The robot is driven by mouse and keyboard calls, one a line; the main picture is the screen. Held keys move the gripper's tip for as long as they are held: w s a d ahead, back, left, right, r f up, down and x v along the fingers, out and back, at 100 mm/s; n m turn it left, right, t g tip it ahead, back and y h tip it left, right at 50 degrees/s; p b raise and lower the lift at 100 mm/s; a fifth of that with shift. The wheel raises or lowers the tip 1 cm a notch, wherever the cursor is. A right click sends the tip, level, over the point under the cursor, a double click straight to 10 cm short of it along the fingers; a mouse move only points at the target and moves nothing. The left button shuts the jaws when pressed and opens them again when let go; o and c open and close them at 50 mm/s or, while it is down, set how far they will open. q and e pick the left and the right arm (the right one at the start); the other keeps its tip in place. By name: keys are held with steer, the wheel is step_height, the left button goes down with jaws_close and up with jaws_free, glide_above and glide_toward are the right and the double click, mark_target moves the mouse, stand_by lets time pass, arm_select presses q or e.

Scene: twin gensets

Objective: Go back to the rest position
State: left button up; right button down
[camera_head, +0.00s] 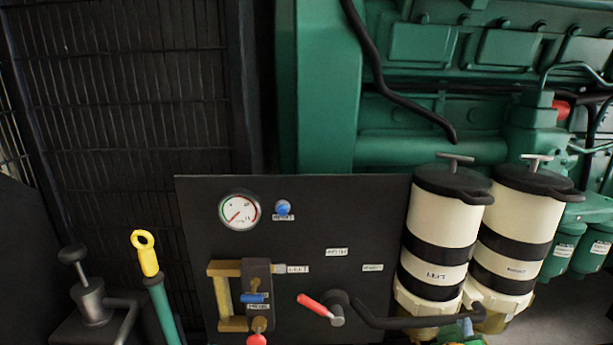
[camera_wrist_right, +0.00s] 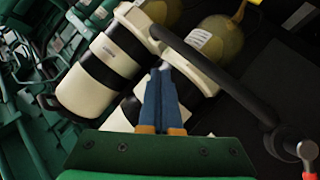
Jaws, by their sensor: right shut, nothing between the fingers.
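My right gripper shows in the wrist view (camera_wrist_right: 164,70) with its two blue fingers together and nothing between them. In that view its fingertips overlap the cream-and-black filter housings (camera_wrist_right: 92,75) and lie close to the black pipe (camera_wrist_right: 215,75). In the head view only a small blue part of the right gripper (camera_head: 466,327) shows at the bottom edge, by the lower ends of the filter housings (camera_head: 438,235). I cannot tell whether it touches them. My left gripper is not in view.
A dark panel (camera_head: 330,215) carries a gauge (camera_head: 239,210), a brass-coloured frame (camera_head: 222,295) and a red-handled lever (camera_head: 316,304) by the black pipe. A yellow-ringed handle (camera_head: 146,253) and a grey pump (camera_head: 88,297) stand left. A green engine (camera_head: 430,150) fills the back.

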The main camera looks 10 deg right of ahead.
steer(key=s+a+f+n+g+y, duration=0.3)
steer(key=s+a+f+g+y, duration=0.5)
steer(key=s+a+f, duration=0.95)
steer(key=s+d+f+y+p, duration=0.1)
steer(key=s+f+p, duration=0.15)
steer(key=f, duration=0.55)
steer(key=s+f+y+p, duration=0.1)
steer(key=s+f+p, duration=0.15)
steer(key=f, duration=0.55)
steer(key=s+d+f+p, duration=0.2)
steer(key=s+f, duration=0.3)
steer(key=s, duration=0.6)
steer(key=shift+f+g, duration=0.3)
steer(key=shift+g, duration=0.1)
